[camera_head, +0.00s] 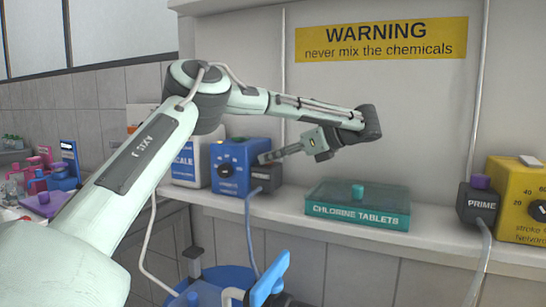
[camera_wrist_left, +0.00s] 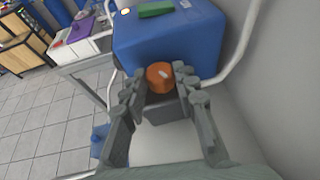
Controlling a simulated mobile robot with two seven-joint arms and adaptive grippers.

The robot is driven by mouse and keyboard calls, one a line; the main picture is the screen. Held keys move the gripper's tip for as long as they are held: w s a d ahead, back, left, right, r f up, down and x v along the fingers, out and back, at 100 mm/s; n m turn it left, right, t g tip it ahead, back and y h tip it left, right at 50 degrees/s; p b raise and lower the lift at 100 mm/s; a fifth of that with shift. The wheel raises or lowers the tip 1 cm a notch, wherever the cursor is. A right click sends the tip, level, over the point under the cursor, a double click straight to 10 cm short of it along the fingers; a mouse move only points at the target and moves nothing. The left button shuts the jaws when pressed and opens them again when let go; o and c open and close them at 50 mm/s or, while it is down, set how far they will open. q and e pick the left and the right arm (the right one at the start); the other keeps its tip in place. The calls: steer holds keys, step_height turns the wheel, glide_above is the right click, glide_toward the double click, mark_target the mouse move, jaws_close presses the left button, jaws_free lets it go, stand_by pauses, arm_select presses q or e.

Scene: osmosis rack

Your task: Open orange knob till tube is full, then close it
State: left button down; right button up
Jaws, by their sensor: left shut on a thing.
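The orange knob (camera_wrist_left: 160,77) sits between the fingers of my left gripper (camera_wrist_left: 162,92) in the left wrist view, in front of the blue box (camera_wrist_left: 175,35). My left gripper (camera_head: 266,158) is shut on the knob, and the fingers hide it in the head view. In the head view the blue box (camera_head: 230,155) stands on the shelf with a dark dial on its front. A blue-grey tube (camera_head: 251,230) hangs down from the dark block (camera_head: 267,178) beside the box. The tube's fill level cannot be told. My right gripper is not in view.
A teal chlorine tablets box (camera_head: 357,206) lies on the shelf to the right. A dark prime block (camera_head: 478,203) and yellow pump box (camera_head: 520,200) stand farther right. A white scale box (camera_head: 188,165) is left of the blue box. A blue tank (camera_head: 225,277) stands below.

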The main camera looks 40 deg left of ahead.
arm_select(q)
steer(key=shift+w+n+g+h, duration=0.2)
steer(key=shift+n+g+h, duration=0.2)
steer(key=shift+n+g, duration=0.45)
steer(key=c, duration=1.2)
jaws_free()
steer(key=shift+s, duration=0.1)
steer(key=m+t, duration=0.2)
steer(key=t, duration=0.1)
steer(key=m+t, duration=0.1)
steer(key=m, duration=0.1)
steer(key=shift+s+f+t+y, duration=0.15)
steer(key=shift+s+t+y, duration=0.1)
steer(key=shift+s+y, duration=0.15)
steer(key=shift+s+m+t, duration=0.2)
steer(key=shift+m+t, duration=1.25)
steer(key=shift+t, duration=0.15)
steer(key=shift+h, duration=0.3)
